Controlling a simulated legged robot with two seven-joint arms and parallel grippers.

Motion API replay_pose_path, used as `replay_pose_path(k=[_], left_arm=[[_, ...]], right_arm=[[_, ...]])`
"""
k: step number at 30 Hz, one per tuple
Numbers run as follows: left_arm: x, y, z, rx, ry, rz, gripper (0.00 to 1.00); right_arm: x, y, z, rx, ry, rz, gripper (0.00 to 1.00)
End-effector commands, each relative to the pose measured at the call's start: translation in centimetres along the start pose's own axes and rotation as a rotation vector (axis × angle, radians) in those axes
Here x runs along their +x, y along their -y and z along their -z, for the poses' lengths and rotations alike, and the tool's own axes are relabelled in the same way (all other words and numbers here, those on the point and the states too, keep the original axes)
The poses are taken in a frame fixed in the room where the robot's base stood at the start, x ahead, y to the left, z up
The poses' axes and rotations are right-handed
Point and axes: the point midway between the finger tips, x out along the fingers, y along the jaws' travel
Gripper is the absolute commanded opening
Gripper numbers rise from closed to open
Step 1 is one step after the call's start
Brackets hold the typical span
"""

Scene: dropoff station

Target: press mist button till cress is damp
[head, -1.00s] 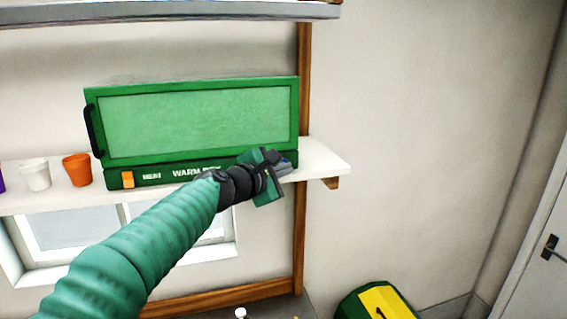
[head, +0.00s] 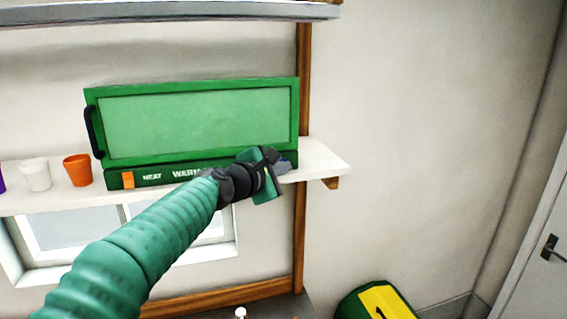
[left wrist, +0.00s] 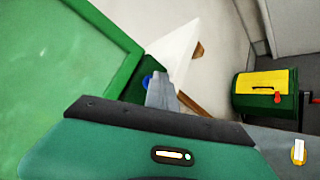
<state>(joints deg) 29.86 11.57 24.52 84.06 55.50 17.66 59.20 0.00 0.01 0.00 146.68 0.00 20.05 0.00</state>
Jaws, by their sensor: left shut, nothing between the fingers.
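A green box (head: 195,123) with a pale green translucent front panel stands on the white shelf. Its lower strip carries an orange switch marked HEAT and lettering that starts "WAR", partly hidden by my arm. My left gripper (head: 283,163) is shut and empty at the right end of this strip. In the left wrist view its grey fingers (left wrist: 162,92) are together, close beside a round blue button (left wrist: 147,80) on the strip and partly covering it. I cannot tell whether they touch. No cress can be made out through the panel. My right gripper is out of view.
A white cup (head: 36,175) and an orange cup (head: 78,170) stand on the shelf (head: 322,160) left of the box. A green and yellow bin (head: 377,302) stands low at right. A grey ledge hangs above. The space right of the shelf is clear.

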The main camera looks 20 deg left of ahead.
Motion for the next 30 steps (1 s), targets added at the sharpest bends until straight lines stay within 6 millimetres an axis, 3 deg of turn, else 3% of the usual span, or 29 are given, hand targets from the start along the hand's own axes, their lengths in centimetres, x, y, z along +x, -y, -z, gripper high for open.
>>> replay_pose_path(k=[24, 30], left_arm=[[-0.6, 0.5, -0.4, 0.0, 0.0, -0.001, 0.0], [-2.0, 1.7, -1.4, 0.003, 0.001, -0.001, 0.0]], right_arm=[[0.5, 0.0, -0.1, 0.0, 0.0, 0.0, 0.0], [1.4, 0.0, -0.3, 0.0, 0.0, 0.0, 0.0]])
